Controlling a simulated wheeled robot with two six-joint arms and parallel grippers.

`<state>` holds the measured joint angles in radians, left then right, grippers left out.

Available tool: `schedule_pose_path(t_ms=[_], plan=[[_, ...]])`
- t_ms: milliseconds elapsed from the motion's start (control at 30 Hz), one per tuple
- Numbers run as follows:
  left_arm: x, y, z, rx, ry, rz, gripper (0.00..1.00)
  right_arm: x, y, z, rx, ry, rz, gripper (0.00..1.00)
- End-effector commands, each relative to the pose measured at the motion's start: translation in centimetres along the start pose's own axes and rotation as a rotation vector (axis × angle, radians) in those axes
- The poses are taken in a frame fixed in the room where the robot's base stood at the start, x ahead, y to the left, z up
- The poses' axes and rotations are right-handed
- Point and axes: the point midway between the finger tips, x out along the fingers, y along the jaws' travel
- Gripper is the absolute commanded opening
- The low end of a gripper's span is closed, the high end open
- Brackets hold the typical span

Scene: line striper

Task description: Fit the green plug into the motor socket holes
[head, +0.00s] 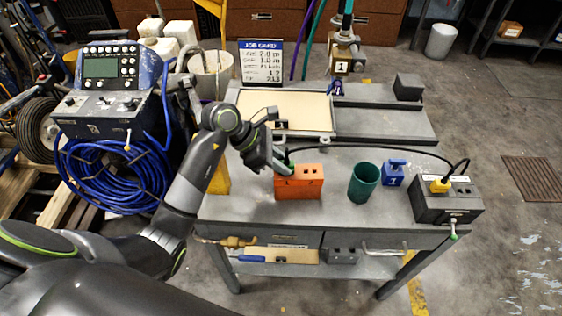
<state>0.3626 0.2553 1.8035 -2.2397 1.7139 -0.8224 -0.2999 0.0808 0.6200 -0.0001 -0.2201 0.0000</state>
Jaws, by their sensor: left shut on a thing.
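My left gripper (283,161) is shut on the green plug (287,166), at the left end of the orange block (299,189). The plug is small and partly hidden by the fingers; I cannot tell whether it sits in a hole or just above the block. Dark holes show on the block's top, right of the plug. A black cable arcs from near the plug to the right. The dark grey box (447,207) at the bench's right end has a yellow plug (440,185) on top and dark openings beside it. My right gripper is not in view.
A green cup (363,182) and a blue block (393,173) marked 1 stand between the orange block and the grey box. A beige-topped tray (285,112) lies behind. A yellow piece (220,178) stands left of the orange block. The bench's front edge is close.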

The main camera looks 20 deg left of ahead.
Motion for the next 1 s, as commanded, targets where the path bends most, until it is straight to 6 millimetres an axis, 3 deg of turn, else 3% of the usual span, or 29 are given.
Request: schedule_pose_path(t_ms=[1000], plan=[[-1.6, 0.0, 1.3, 0.001, 0.0, 0.001, 0.0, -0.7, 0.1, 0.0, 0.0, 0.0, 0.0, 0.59]])
